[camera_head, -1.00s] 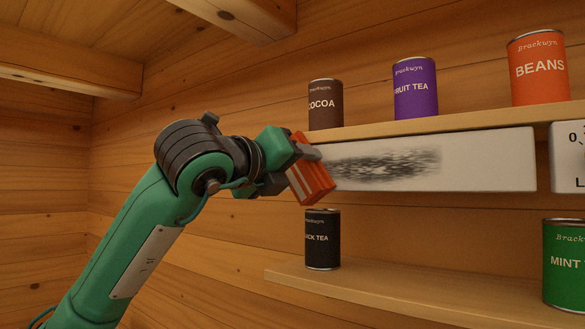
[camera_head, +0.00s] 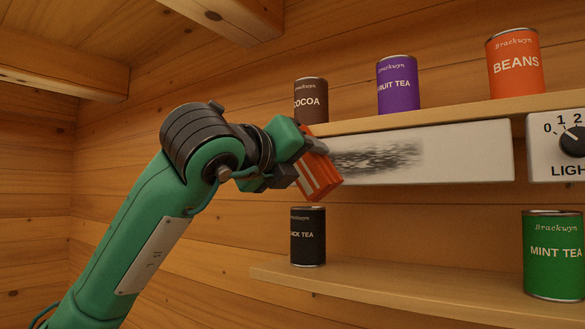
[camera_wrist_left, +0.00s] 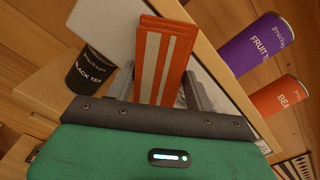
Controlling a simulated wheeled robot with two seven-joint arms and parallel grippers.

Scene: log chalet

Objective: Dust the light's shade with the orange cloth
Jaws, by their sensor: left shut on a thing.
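The light's shade (camera_head: 460,153) is a long white box on the log wall between two shelves. A dark, streaky smudge of dust (camera_head: 383,157) covers its left-middle part. My left gripper (camera_head: 312,160) is shut on the orange cloth (camera_head: 321,178), which has pale stripes. The cloth overlaps the left part of the shade, at the left edge of the visible smudge; whether it presses on it I cannot tell. In the left wrist view the cloth (camera_wrist_left: 163,60) sticks out between the fingers with the shade (camera_wrist_left: 105,22) behind it. My right gripper is not in view.
The upper shelf (camera_head: 450,110) holds cocoa (camera_head: 310,98), fruit tea (camera_head: 398,85) and beans (camera_head: 515,63) tins. On the lower shelf (camera_head: 400,285) stand black tea (camera_head: 308,237), just below the cloth, and mint tea (camera_head: 553,255). A light dial panel (camera_head: 545,152) is right of the shade.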

